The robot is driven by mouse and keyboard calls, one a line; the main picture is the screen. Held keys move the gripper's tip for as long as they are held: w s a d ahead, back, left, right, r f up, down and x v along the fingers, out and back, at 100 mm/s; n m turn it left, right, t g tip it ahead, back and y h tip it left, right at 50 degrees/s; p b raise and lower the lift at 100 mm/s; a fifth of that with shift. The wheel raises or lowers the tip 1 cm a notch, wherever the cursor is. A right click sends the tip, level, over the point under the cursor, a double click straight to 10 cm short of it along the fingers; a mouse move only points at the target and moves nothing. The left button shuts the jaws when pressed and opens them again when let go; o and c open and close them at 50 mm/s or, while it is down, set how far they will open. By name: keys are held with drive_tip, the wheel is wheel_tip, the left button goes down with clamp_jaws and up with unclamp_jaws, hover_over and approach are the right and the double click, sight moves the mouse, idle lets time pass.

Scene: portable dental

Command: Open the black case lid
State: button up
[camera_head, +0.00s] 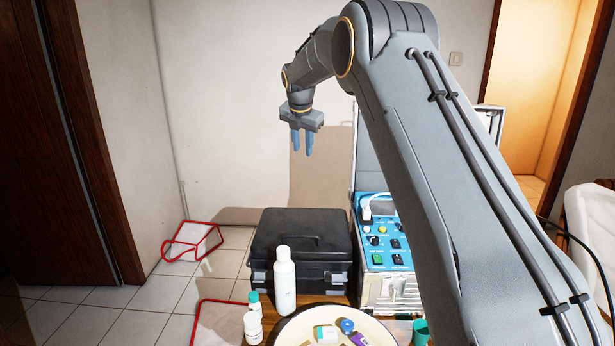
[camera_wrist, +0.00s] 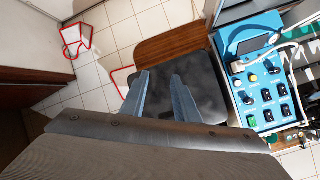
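The black case (camera_head: 270,228) stands on a wooden table with its lid down. Its front carries grey latches at the left and right, and a handle shape shows on the lid. The white bottle in front hides part of its front face. In the wrist view the dark case (camera_wrist: 207,78) lies beyond my fingers and is partly hidden by them. My gripper (camera_head: 302,152) hangs high above the case, fingers pointing down, well apart from it. In the wrist view my gripper's two blue-grey fingers (camera_wrist: 160,98) are spread, with nothing held between them.
A blue control panel unit (camera_head: 385,240) stands close on the case's right; it also shows in the wrist view (camera_wrist: 262,90). A white bottle (camera_head: 285,280), small bottles (camera_head: 253,325) and a round tray (camera_head: 380,338) stand in front. A red-framed item (camera_head: 192,242) is on the floor left.

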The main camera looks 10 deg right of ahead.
drive_tip(key=s+f+m+g+p, duration=0.4)
drive_tip(key=s+m+p, duration=0.1)
drive_tip(key=s+m, duration=0.65)
wheel_tip(320, 180, down, 8)
drive_tip(key=w+p, duration=0.2)
drive_tip(key=p, duration=0.1)
drive_tip(key=shift+d+m+y, duration=0.15)
drive_tip(key=shift+m+y, duration=0.25)
drive_tip(key=shift+m, duration=0.05)
clamp_jaws()
idle(0.5)
unclamp_jaws()
drive_tip(key=shift+r, duration=0.1)
